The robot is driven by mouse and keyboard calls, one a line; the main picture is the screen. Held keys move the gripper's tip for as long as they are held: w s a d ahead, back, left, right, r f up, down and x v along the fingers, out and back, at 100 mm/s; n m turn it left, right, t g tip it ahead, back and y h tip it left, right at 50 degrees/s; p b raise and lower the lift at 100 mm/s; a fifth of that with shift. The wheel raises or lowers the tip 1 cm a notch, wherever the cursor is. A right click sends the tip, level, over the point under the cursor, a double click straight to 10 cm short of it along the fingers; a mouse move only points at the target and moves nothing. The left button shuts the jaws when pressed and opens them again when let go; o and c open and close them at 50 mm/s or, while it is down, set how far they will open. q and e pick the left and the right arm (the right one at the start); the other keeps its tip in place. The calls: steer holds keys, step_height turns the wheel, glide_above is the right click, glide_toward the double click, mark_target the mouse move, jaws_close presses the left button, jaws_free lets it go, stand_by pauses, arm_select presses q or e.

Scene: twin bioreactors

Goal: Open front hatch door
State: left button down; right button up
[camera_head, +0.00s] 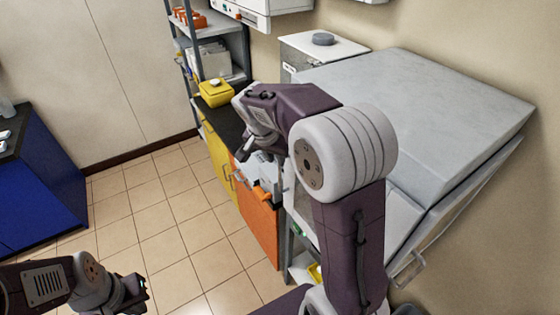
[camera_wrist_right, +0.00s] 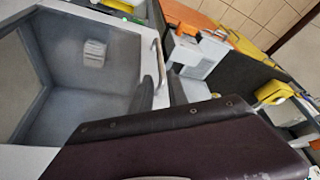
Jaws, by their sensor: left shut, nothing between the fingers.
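The large white-grey cabinet (camera_head: 430,100) stands at the right in the head view, its front side mostly hidden behind my right arm. A metal handle (camera_head: 410,268) shows low on its front edge. In the right wrist view, the hatch door (camera_wrist_right: 80,105) has a pale frame and grey window, with a curved metal handle (camera_wrist_right: 159,58) at its right edge. My right gripper (camera_head: 260,150) is at the cabinet's far front corner, its dark fingers (camera_wrist_right: 162,93) apart, close to the handle's lower end; I cannot tell whether they touch it. My left gripper (camera_head: 142,292) is shut and empty over the floor.
An orange-and-yellow bench (camera_head: 257,220) with a dark top stands beyond the cabinet. A yellow box (camera_head: 215,92) sits on it, beside a grey shelf rack (camera_head: 213,30). A blue cabinet (camera_head: 45,195) is at the left. The tiled floor between is clear.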

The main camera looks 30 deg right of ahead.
steer(key=p+x, duration=0.1)
steer(key=x, duration=0.8)
steer(key=shift+w+f+p, duration=0.1)
steer(key=shift+f+p, duration=0.1)
steer(key=shift+p, duration=0.2)
steer(key=shift+a, duration=0.1)
jaws_close()
steer(key=shift+r, duration=0.1)
stand_by(0.6)
